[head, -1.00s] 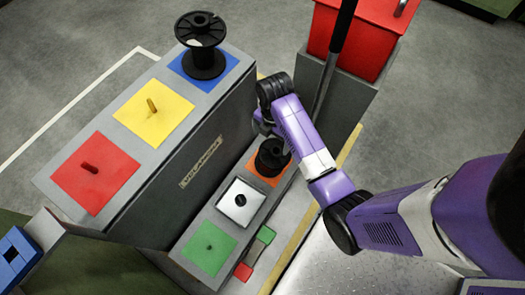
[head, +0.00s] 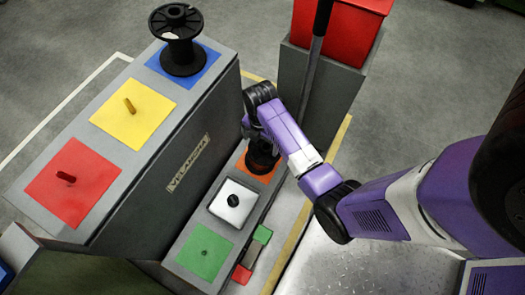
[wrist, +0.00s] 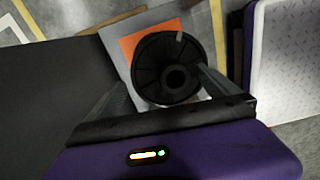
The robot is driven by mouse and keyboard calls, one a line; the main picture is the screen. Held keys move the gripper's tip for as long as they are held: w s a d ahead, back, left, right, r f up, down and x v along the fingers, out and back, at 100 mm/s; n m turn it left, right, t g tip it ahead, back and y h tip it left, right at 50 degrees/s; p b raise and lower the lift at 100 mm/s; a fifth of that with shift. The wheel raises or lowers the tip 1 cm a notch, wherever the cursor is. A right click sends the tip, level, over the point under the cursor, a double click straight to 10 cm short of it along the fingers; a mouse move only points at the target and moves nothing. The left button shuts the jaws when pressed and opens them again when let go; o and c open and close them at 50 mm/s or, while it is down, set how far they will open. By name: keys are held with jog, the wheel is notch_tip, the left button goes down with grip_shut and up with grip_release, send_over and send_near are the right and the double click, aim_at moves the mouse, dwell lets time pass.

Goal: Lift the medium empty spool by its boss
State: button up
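A black empty spool (head: 261,160) stands upright on an orange pad (head: 250,178) on the low shelf. My gripper (head: 258,132) is above it and partly hides it in the head view. In the wrist view, the spool (wrist: 160,50) shows from above, with its round flange and a central boss with a dark hole. My gripper (wrist: 168,88) is open there, one finger on each side of the spool. I cannot tell whether a finger touches it. A larger black spool (head: 178,40) stands on a blue pad (head: 212,56) on the upper shelf.
The upper shelf also has yellow (head: 152,108) and red (head: 95,170) pads with pegs. A grey bin with a red box (head: 345,25) and a dark pole stand behind my arm.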

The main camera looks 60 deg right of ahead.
jog(key=c, duration=1.8)
jog(key=shift+r, duration=0.1)
jog(key=shift+c, duration=0.7)
